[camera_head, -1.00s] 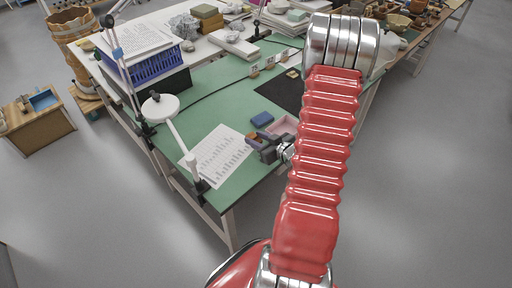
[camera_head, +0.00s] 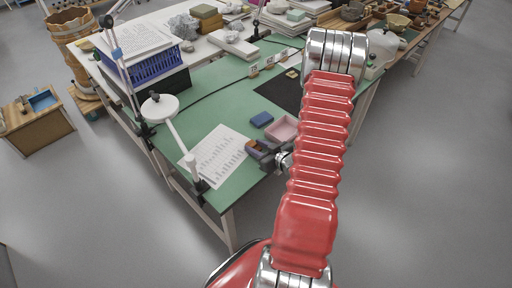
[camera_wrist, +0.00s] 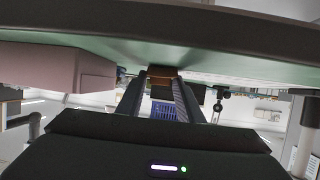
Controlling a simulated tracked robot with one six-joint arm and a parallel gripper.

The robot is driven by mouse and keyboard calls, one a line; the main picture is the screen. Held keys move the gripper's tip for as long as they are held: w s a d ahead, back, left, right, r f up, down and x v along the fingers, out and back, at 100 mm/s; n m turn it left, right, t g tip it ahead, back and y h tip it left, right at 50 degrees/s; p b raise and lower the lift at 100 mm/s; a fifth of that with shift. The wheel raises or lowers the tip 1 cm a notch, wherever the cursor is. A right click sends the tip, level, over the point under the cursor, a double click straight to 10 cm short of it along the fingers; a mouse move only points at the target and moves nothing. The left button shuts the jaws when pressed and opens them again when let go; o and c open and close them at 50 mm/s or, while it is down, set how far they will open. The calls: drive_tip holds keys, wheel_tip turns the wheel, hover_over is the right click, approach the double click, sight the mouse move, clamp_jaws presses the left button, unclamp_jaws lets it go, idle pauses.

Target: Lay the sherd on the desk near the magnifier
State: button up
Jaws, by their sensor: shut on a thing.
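My gripper (camera_head: 260,151) is shut on a small orange-brown sherd (camera_wrist: 163,72), which shows between the fingertips in the wrist view. In the head view only a bit of the sherd (camera_head: 252,143) shows at the jaws. The gripper is over or close to the near right edge of the green desk (camera_head: 215,90); I cannot tell whether the sherd touches the desk. The white round magnifier (camera_head: 160,107) stands on its jointed arm to the left, beyond the printed sheet.
A printed sheet (camera_head: 218,155) lies between gripper and magnifier. A dark mat (camera_head: 283,90) lies farther back.

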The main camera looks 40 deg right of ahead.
drive_tip(key=o, duration=1.1)
drive_tip(key=shift+c, duration=0.2)
drive_tip(key=v, duration=1.2)
drive_tip(key=shift+w, duration=0.1)
